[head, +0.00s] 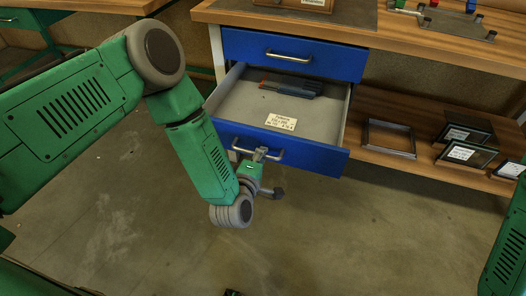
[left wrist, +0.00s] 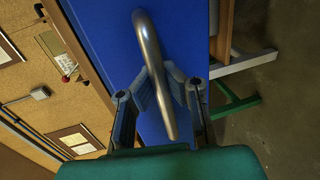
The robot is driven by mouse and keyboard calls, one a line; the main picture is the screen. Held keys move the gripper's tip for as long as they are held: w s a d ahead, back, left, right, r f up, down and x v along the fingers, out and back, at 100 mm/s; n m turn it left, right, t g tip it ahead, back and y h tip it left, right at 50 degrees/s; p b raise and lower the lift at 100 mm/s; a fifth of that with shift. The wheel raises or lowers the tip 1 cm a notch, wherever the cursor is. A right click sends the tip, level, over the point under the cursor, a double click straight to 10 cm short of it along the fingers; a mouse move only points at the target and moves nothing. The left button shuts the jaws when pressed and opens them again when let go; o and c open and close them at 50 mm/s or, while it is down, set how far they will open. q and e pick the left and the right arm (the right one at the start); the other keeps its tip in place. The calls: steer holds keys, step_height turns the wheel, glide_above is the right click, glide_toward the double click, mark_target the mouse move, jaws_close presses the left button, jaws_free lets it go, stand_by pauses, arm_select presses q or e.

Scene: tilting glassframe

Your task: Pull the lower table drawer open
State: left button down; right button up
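The lower table drawer (head: 318,157) has a blue front and stands pulled well out in the head view, its grey inside exposed. Its metal handle (head: 268,155) is partly hidden by my left gripper (head: 258,162). In the left wrist view, the handle (left wrist: 148,40) runs between the fingers of my left gripper (left wrist: 170,75), whose tips come together behind the bar. The upper drawer (head: 292,55) is closed. My right gripper is out of view; only part of my right arm shows at the right edge.
Inside the open drawer are a paper label (head: 281,122) and dark blue and red items (head: 290,89). The wooden tabletop (head: 330,33) is above. A lower shelf (head: 395,167) on the right bears an open frame and dark boxes. The floor before the drawer is clear.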

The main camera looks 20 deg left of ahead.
arm_select(q)
steer(key=shift+s+f, duration=0.15)
steer(key=shift+f, duration=0.05)
steer(key=c, duration=1.6)
jaws_free()
steer(key=shift+o, duration=0.2)
steer(key=shift+r, duration=0.1)
steer(key=v, duration=1.1)
steer(key=shift+s, duration=0.35)
